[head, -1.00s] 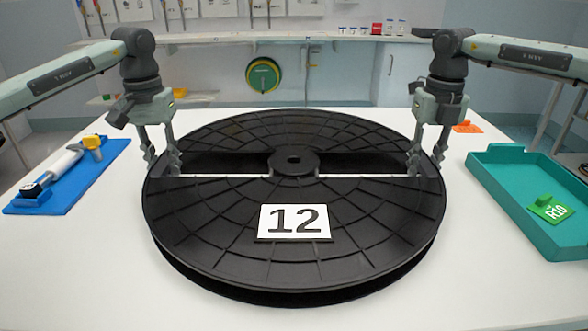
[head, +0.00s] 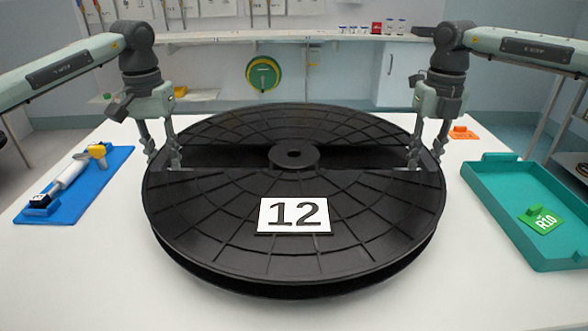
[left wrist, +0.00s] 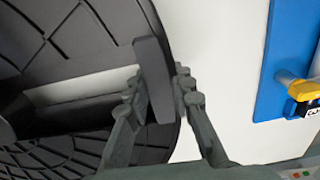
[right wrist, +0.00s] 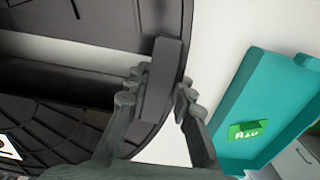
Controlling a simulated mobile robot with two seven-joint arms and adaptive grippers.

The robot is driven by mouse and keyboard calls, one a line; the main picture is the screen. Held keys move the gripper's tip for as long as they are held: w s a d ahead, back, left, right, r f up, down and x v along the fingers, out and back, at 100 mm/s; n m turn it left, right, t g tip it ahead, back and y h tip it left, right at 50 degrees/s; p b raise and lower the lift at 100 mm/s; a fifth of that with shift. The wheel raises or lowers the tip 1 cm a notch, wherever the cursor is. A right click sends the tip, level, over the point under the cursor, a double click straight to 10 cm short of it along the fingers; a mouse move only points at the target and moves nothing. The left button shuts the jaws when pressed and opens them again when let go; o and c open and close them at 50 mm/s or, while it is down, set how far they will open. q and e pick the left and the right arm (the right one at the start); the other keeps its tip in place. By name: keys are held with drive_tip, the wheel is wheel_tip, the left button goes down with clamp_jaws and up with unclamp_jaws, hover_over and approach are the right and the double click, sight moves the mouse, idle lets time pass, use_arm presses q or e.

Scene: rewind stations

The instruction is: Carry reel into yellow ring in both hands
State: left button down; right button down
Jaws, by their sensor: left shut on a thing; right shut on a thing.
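The reel (head: 300,250) is a large black disc with a white "12" label and a slot across its middle. It is level and appears raised above the white table. My left gripper (head: 164,154) is shut on a grey grip bar (left wrist: 153,75) at the reel's left rim. My right gripper (head: 426,153) is shut on a matching bar (right wrist: 161,75) at the right rim. I cannot make out a yellow ring; anything beneath the reel is hidden.
A blue mat (head: 40,213) with a white and yellow tool lies left on the table (head: 80,280). A teal tray (head: 500,215) with a green R10 tag (head: 540,219) is at right. An orange piece (head: 462,132) lies behind it. A shelf (head: 330,37) lines the back wall.

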use_arm(q)
drive_tip(key=shift+r, duration=0.6)
use_arm(e)
drive_tip(key=shift+r, duration=0.6)
use_arm(q)
drive_tip(key=shift+s, duration=0.15)
use_arm(e)
drive_tip(key=shift+s, duration=0.15)
